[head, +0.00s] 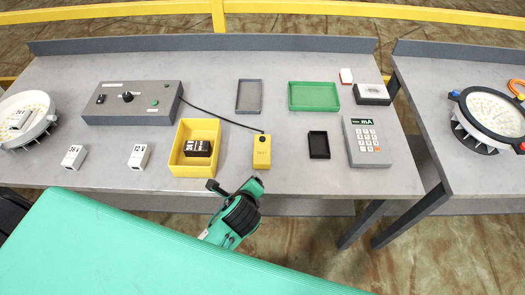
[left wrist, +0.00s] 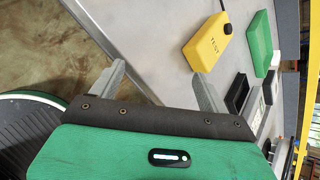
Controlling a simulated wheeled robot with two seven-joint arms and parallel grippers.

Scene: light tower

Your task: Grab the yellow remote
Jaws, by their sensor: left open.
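The yellow remote (head: 262,152) lies near the front edge of the grey table, with a black cable running from its far end to a grey control box. It also shows in the left wrist view (left wrist: 206,45), beyond the right-hand finger. My left gripper (head: 235,187) is just in front of the table edge, a little nearer to me and left of the remote. In the left wrist view my left gripper (left wrist: 158,78) has its two fingers wide apart with nothing between them. It does not touch the remote. My right gripper is not in view.
A yellow bin (head: 175,166) holding a dark block stands left of the remote. A small black tray (head: 319,145) and a grey keypad (head: 366,143) are to its right. The control box (head: 131,100) and a green tray (head: 314,96) lie farther back.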

